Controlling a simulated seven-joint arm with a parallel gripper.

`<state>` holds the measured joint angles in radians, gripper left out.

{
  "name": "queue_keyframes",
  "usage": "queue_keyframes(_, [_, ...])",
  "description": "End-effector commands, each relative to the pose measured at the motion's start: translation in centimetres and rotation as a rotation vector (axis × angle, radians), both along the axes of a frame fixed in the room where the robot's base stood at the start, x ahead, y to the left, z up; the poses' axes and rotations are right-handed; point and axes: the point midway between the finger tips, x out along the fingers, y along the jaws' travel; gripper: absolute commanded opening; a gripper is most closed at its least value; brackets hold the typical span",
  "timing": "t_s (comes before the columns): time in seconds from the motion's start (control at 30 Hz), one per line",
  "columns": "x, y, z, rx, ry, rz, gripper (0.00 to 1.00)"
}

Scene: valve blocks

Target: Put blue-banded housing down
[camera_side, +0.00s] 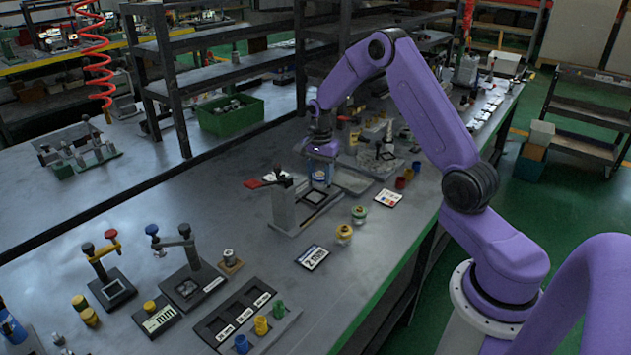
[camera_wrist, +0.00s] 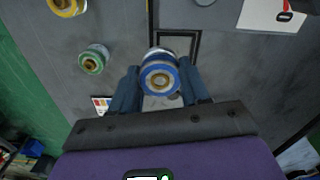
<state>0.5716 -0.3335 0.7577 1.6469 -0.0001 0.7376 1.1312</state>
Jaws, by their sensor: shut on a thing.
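The blue-banded housing (camera_wrist: 161,76) is a round metal piece with a blue ring and a brassy centre. My gripper (camera_wrist: 160,85) is shut on it, one dark blue finger on each side. In the side view my gripper (camera_side: 320,166) points down over the workbench, and the housing (camera_side: 319,178) shows below it. It is just behind the square black frame (camera_side: 314,197) on a grey fixture plate; the frame also shows beyond the housing in the wrist view (camera_wrist: 186,45). I cannot tell whether the housing touches a surface.
A green-banded housing (camera_side: 359,214) and a yellow-banded housing (camera_side: 344,234) stand right of the fixture. The fixture's upright lever post (camera_side: 282,205) is close to my gripper.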

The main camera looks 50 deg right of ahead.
Motion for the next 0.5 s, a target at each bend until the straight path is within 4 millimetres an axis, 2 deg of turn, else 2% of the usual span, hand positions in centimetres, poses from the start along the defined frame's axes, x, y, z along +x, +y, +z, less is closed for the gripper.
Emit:
queue_keyframes(0.03, [-0.7,0.2,1.1,-0.001,-0.004,0.0,0.04])
queue_keyframes(0.17, [-2.4,0.8,3.3,-0.001,-0.005,0.0,0.04])
queue_keyframes(0.5, [-8.2,2.7,5.8,-0.001,-0.002,0.0,0.04])
